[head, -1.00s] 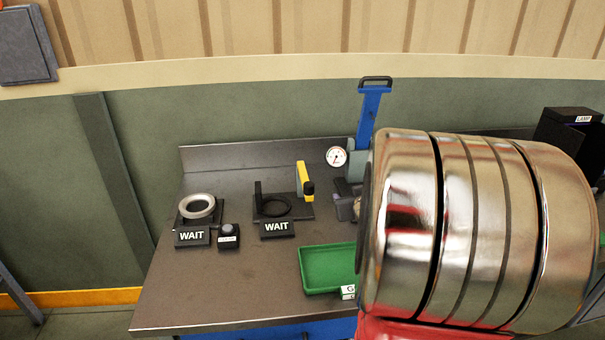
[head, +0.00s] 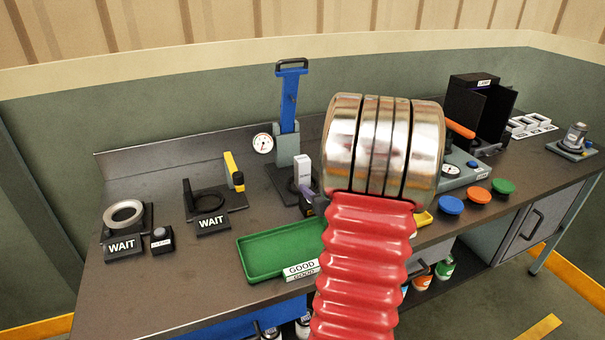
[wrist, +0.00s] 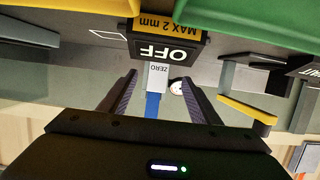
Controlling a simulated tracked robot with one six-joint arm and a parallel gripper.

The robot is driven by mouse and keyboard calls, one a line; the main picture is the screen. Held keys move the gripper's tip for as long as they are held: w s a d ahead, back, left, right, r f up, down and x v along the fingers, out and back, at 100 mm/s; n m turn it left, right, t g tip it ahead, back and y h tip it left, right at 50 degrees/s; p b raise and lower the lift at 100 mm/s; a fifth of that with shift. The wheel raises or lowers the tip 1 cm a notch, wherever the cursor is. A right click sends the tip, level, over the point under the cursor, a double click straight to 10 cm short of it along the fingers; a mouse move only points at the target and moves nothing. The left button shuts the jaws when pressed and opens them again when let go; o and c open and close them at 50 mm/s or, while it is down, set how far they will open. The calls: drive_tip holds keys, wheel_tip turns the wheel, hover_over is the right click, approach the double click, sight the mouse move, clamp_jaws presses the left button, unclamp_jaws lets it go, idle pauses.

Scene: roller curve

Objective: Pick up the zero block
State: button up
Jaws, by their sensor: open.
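The zero block is a pale grey block with ZERO on its face. In the wrist view the zero block (wrist: 157,76) appears between the fingertips of my gripper (wrist: 160,82), with a gap on each side; I cannot tell how far ahead of them it is. My gripper is open and empty. In the head view a white upright block (head: 303,169), likely the same one, stands in front of the blue-handled press (head: 289,110). My arm hides most of my gripper there.
A black OFF sign (wrist: 166,53) is close to the block in the upside-down wrist view. A green tray (head: 262,274) with a GOOD label lies in front. Two WAIT stands are on the left, the nearer one labelled (head: 122,245). Coloured discs (head: 478,195) lie to the right.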

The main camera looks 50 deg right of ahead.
sight(305, 177)
drive_tip(key=x, duration=0.8)
drive_tip(key=shift+x, duration=2.7)
drive_tip(key=shift+c, duration=0.4)
drive_tip(key=shift+r, duration=0.15)
clamp_jaws()
